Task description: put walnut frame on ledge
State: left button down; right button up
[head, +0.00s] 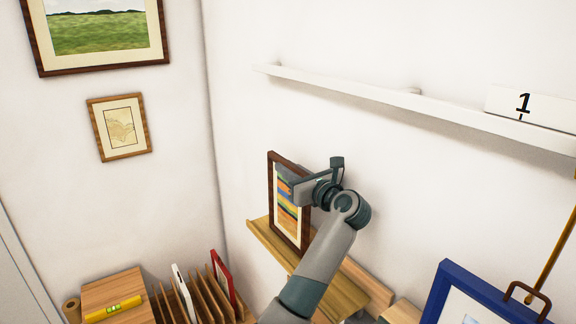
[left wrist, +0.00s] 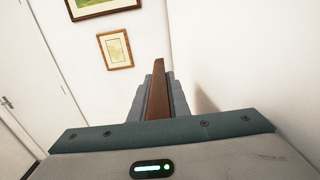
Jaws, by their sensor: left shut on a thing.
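The walnut frame (head: 304,226) is dark brown with a striped, colourful print, and stands upright in the middle of the head view. My left gripper (head: 305,188) is shut on its upper right side. In the left wrist view the frame's brown edge (left wrist: 158,92) sits between the two fingers. A light wooden ledge (head: 262,238) lies behind and below the frame; I cannot tell whether the frame's bottom touches it. A long white ledge (head: 380,93) runs along the wall higher up. My right gripper is not in view.
A white card marked 1 (head: 505,101) stands at the white ledge's right end; its left part is bare. A blue frame (head: 437,290) is at lower right. A slotted wooden rack (head: 203,291) and a yellow level (head: 113,308) are at lower left. Two prints hang on the left wall.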

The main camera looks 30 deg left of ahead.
pick_arm(q)
jog(key=shift+f, duration=0.2)
jog(key=c, duration=1.7)
grip_release()
jog(key=shift+r, duration=0.1)
jog(key=shift+r, duration=0.1)
jog(key=shift+d, duration=0.15)
jog(key=shift+s+d+f+b, duration=0.2)
jog(key=shift+d+b, duration=0.1)
jog(key=shift+b, duration=0.15)
jog(key=shift+b+v, duration=3.3)
jog(key=shift+v, duration=2.25)
jog(key=shift+r, duration=0.2)
